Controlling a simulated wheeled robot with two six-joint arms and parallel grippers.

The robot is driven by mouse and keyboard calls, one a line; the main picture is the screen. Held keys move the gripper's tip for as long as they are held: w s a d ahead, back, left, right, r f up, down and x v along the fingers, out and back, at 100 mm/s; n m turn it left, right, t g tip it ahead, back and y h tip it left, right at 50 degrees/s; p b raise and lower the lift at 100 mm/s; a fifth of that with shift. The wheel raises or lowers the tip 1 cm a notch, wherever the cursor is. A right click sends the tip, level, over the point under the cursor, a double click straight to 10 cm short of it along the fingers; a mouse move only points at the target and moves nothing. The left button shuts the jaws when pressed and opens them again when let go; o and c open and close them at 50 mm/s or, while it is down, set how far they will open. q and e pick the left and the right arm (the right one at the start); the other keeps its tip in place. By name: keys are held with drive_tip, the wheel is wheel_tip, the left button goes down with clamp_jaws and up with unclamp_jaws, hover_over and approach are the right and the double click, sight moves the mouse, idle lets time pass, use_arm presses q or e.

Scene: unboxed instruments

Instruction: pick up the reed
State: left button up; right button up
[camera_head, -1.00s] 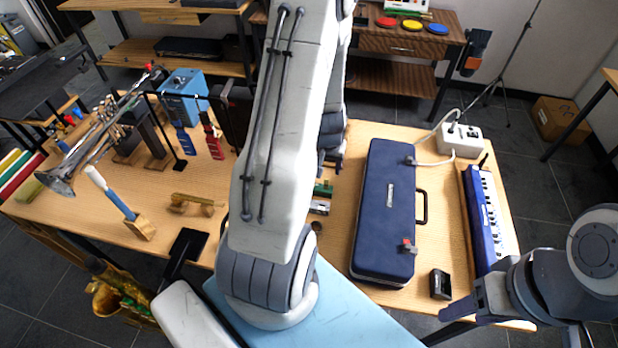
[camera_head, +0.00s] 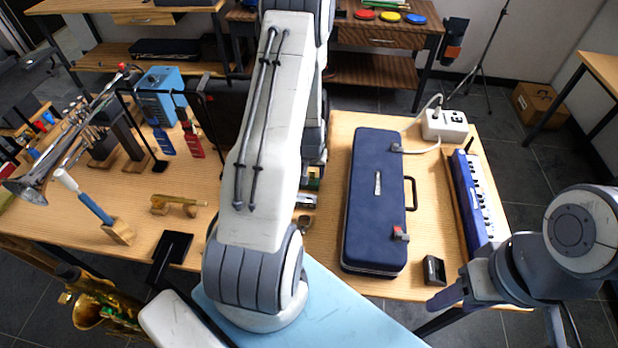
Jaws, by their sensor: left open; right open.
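I cannot make out a reed for certain; it may be hidden behind my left arm or too small to tell. My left gripper (camera_head: 314,168) shows only partly behind that arm's large white link, pointing down by small green and silver items (camera_head: 308,199). Its fingers are mostly hidden, and nothing shows held in it. My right gripper (camera_head: 446,296) is at the table's front right, just in front of a small black box (camera_head: 434,270) and apart from it. It is open and empty.
A dark blue case (camera_head: 375,195) lies on the wooden table (camera_head: 335,125), with a blue keyboard instrument (camera_head: 474,200) to its right and a white socket box (camera_head: 445,124) behind. A trumpet (camera_head: 70,150) stands at left. A saxophone (camera_head: 98,303) stands below the front edge.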

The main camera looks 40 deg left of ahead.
use_arm(q)
clamp_jaws()
